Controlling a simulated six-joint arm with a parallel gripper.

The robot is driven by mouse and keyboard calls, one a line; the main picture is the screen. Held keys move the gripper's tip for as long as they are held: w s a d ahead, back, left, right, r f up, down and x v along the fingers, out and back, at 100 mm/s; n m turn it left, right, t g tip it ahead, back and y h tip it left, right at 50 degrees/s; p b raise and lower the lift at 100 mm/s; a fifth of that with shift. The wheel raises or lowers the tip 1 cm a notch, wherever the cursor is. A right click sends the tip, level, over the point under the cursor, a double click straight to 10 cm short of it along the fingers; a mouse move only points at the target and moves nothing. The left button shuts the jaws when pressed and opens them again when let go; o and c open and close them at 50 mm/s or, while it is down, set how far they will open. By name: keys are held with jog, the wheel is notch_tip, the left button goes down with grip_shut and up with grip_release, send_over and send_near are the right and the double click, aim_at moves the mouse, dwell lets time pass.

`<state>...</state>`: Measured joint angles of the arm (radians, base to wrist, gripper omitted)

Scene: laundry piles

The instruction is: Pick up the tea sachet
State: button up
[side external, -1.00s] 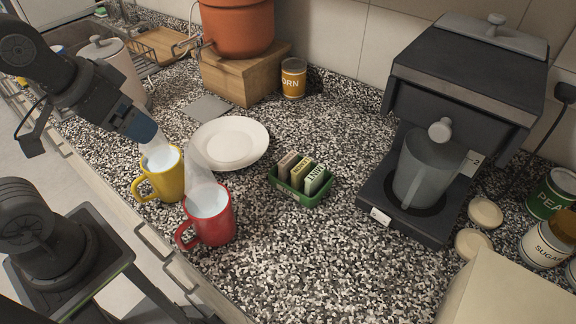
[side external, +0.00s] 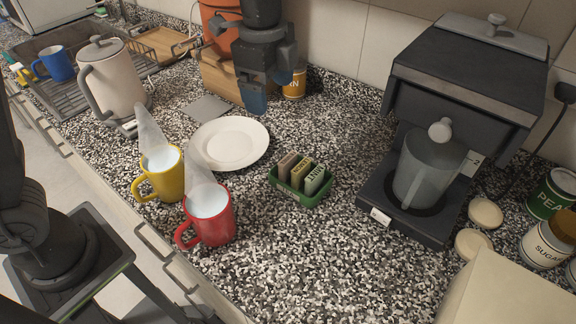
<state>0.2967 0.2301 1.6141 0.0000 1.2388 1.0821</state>
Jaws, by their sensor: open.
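Several tea sachets (side external: 302,172) stand upright side by side in a small green tray (side external: 291,193) in the middle of the counter. One at the right is green and reads "MINT"; the others are brown and yellowish, and their lettering is too small to tell. My gripper (side external: 262,103) is open and empty, pointing down above the counter. In the picture it is above and left of the sachets, beyond the white plate, and apart from them.
A white plate (side external: 230,144), a steaming yellow mug (side external: 160,178) and a steaming red mug (side external: 210,220) stand left of the tray. A coffee machine (side external: 440,140) with a jug stands at right. A kettle (side external: 112,82) and a corn can (side external: 294,84) are behind. The counter (side external: 310,265) in front is clear.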

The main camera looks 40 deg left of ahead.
aim_at(288, 158)
jog(key=d+f, duration=0.1)
jog(key=f, duration=0.4)
jog(key=w+f+m, duration=0.1)
jog(key=f, duration=0.4)
jog(key=d+f+m, duration=0.1)
jog(key=f, duration=0.5)
jog(key=shift+w+d+g, duration=0.3)
jog(key=shift+c, duration=0.4)
jog(key=shift+r, duration=0.1)
jog(key=c, duration=0.9)
